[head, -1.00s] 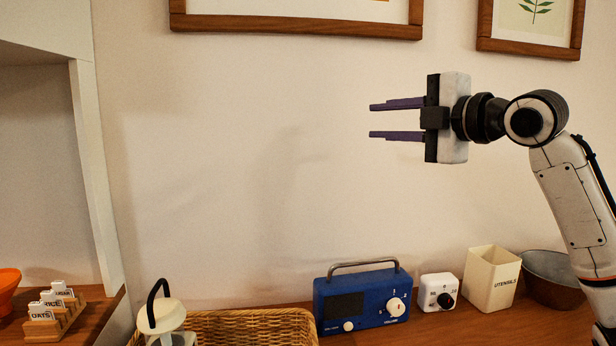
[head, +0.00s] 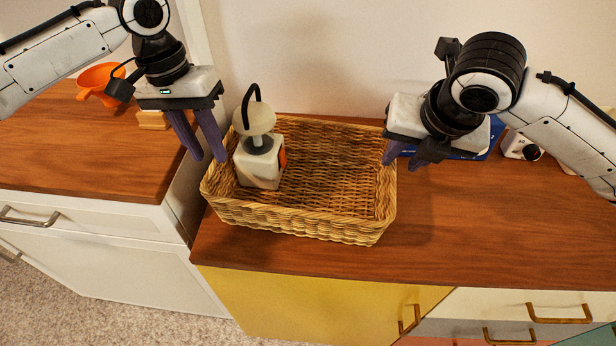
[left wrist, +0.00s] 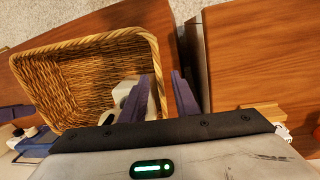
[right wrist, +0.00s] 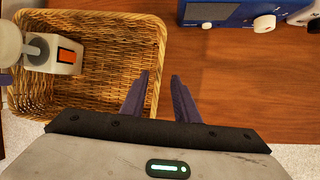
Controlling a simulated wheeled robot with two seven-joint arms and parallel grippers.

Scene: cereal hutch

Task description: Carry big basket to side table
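The big wicker basket (head: 290,222) sits on the wooden top of the yellow-doored cabinet and also shows in the left wrist view (left wrist: 65,95) and right wrist view (right wrist: 100,92). A pale block-like item (head: 258,165) with a round top, black loop and orange patch stands in its left end. My left gripper (head: 207,158) is open, pointing down at the basket's left rim; the rim passes between its fingers from above. My right gripper (head: 401,165) is open over the right rim, one finger on either side as seen from above. Finger contact cannot be told. No side table is identifiable.
A white cabinet (head: 105,215) with a wooden top stands at left, holding an orange bowl (head: 100,80). A blue radio (head: 490,145) and white timer (head: 520,147) stand behind my right gripper. The cabinet top (head: 480,225) right of the basket is clear.

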